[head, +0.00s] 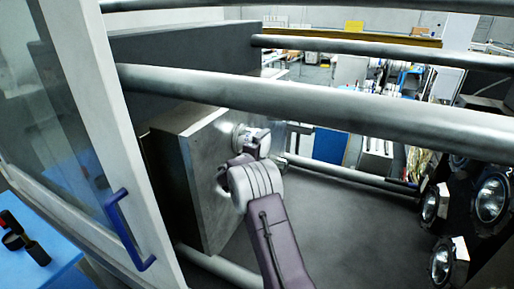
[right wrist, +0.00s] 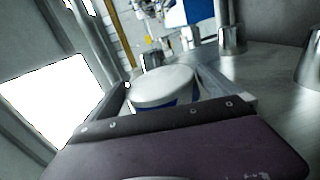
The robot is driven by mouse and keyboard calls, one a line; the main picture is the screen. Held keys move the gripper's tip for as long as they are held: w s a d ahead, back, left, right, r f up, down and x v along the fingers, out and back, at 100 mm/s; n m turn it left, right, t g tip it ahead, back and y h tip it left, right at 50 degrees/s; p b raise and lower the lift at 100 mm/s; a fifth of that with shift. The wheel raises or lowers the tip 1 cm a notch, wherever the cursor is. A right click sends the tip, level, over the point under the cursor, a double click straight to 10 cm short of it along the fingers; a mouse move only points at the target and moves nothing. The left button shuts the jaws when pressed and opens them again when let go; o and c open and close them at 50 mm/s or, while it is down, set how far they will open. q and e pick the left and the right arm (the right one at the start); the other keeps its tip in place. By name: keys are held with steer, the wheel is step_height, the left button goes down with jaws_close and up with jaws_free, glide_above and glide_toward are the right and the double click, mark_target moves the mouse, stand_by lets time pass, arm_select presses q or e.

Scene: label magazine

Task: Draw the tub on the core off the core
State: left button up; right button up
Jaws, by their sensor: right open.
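The tub (right wrist: 165,88) is white with a blue band and shows in the right wrist view between the fingers of my right gripper (right wrist: 168,95). One finger lies along each side of the tub, and the gripper is open. The core under the tub is hidden. In the head view my right gripper (head: 258,142) is close to the face of the grey mould block (head: 205,185), and the arm hides much of that spot. Bare metal cores (right wrist: 231,38) stand out beyond the tub in the right wrist view. My left gripper is not in view.
Thick steel bars (head: 300,102) cross above and behind my right arm. A white door frame with a blue handle (head: 128,230) is at the left. The space between block and units is open.

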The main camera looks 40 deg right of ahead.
steer(key=shift+w+d, duration=0.35)
steer(key=shift+d, duration=0.15)
steer(key=shift+c, duration=0.3)
steer(key=c, duration=0.9)
steer(key=shift+s+d+f+b, duration=0.15)
steer(key=shift+s+d+b, duration=0.05)
steer(key=shift+s+b, duration=0.2)
steer(key=s+d+b, duration=0.6)
steer(key=s+b, duration=0.5)
steer(key=b, duration=0.1)
steer(key=shift+s+r+b, duration=0.15)
steer(key=shift+r+b, duration=0.15)
steer(key=shift+b, duration=0.05)
steer(key=shift+a, duration=0.1)
